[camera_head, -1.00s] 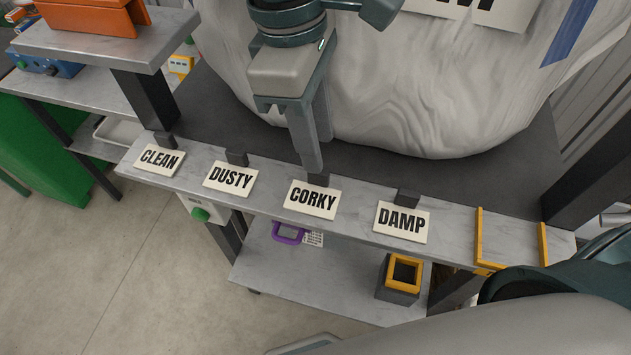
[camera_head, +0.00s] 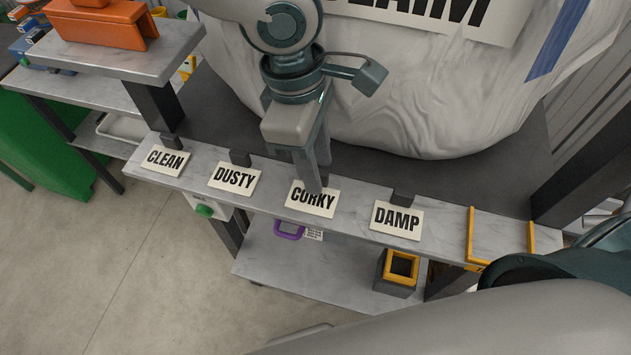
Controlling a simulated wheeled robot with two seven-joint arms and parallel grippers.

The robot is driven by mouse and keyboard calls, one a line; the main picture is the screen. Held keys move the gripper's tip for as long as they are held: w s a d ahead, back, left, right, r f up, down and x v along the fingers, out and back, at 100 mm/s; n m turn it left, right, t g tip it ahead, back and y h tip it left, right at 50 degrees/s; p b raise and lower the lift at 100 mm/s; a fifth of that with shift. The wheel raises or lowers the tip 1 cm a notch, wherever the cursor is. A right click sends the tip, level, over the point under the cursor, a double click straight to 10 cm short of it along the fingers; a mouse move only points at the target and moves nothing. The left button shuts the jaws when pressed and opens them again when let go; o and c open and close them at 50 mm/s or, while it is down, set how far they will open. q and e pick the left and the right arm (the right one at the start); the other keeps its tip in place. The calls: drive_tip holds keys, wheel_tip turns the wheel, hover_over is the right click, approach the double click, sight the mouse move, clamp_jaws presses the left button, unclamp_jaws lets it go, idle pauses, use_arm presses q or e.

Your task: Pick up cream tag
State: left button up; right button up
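Several cream tags with black words lie in a row along the grey shelf edge: CLEAN (camera_head: 165,160), DUSTY (camera_head: 234,178), CORKY (camera_head: 312,200) and DAMP (camera_head: 396,220). Each has a dark clip or block at its back edge; the one at CORKY is hidden. My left gripper (camera_head: 314,188) points down, its fingertips at the back edge of the CORKY tag, covering the tops of some letters. The fingers overlap in this view, so I cannot see a gap or whether they touch the tag. My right gripper is not in view; part of my arm fills the lower right.
A large whitish wrapped bulk (camera_head: 400,90) with a lettered sign stands close behind the gripper. A yellow-edged bay (camera_head: 500,236) is at the shelf's right. A lower shelf (camera_head: 320,270) holds a yellow-rimmed box (camera_head: 402,266) and a purple item (camera_head: 290,229).

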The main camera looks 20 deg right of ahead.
sight(322, 172)
use_arm(q)
drive_tip(key=shift+c, duration=0.4)
clamp_jaws()
drive_tip(key=shift+r, duration=0.15)
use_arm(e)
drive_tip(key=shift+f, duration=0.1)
